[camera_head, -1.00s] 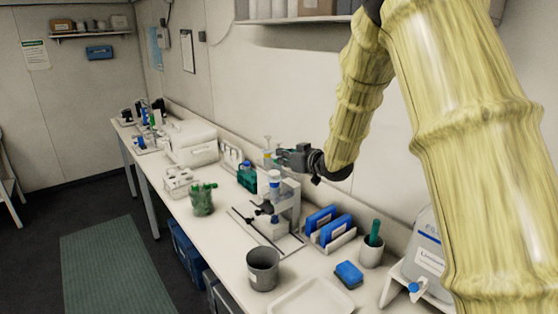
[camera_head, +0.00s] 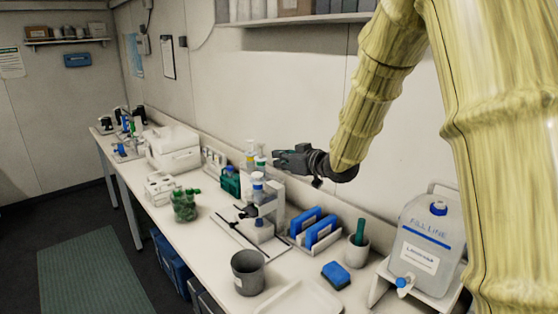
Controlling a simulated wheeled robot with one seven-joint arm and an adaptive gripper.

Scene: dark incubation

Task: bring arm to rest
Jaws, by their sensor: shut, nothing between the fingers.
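My gripper (camera_head: 288,160) is at the end of my arm, which wears a yellow ribbed sleeve and comes in from the upper right. The gripper is dark grey, shut and empty. In the picture it points left, above the bench and in front of the back wall. It appears just above and to the right of the bottles by the bench stand (camera_head: 262,212). I cannot tell its exact height over them.
The white bench (camera_head: 205,232) holds a grey cup (camera_head: 248,272), blue holders (camera_head: 322,230), a blue sponge (camera_head: 336,274), a mortar-like cup (camera_head: 357,251) and a large container (camera_head: 424,240). A shelf (camera_head: 300,19) hangs above. Free floor lies left, with a green mat (camera_head: 92,277).

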